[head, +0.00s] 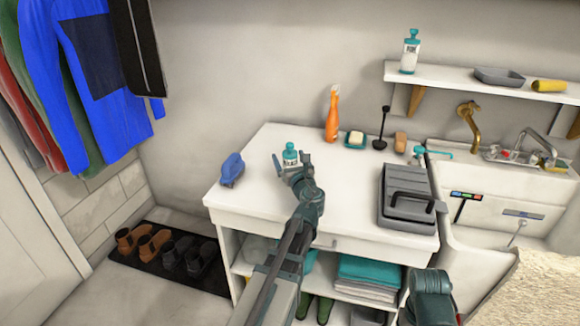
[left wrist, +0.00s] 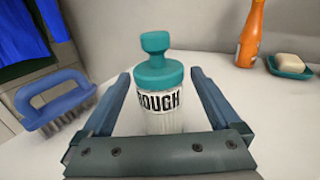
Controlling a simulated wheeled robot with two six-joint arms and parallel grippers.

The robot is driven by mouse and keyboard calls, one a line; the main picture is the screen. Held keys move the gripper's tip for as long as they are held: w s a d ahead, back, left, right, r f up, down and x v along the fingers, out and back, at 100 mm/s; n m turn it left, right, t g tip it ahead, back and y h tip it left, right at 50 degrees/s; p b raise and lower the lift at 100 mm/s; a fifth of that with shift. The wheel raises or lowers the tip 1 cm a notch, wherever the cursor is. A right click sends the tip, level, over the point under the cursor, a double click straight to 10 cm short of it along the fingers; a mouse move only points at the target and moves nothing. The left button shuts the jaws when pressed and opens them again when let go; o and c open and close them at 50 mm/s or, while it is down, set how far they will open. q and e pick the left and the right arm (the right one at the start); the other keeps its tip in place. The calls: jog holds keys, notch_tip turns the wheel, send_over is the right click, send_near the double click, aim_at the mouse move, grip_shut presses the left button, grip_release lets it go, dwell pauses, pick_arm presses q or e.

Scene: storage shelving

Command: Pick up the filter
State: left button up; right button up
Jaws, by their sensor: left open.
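A small clear bottle (head: 290,154) with a teal knobbed cap stands upright on the white countertop in the head view. In the left wrist view the same bottle (left wrist: 162,100) has a white label that reads like "ROUGH"; it may be the filter. My left gripper (head: 291,170) is open, low over the counter on the near side of the bottle. In the left wrist view its two fingers (left wrist: 161,74) show on either side of the bottle, with a gap on both sides. The gripper's body hides the bottle's base.
A blue brush (head: 231,170) stands left of the bottle. An orange spray bottle (head: 332,115) and soap in a teal dish (head: 355,140) are behind, to the right. A grey case (head: 407,197) is at right. A similar labelled bottle (head: 410,52) stands on the wall shelf.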

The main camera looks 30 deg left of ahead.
pick_arm(q)
jog(key=shift+x, duration=1.25)
jog(key=shift+d, duration=0.1)
grip_shut()
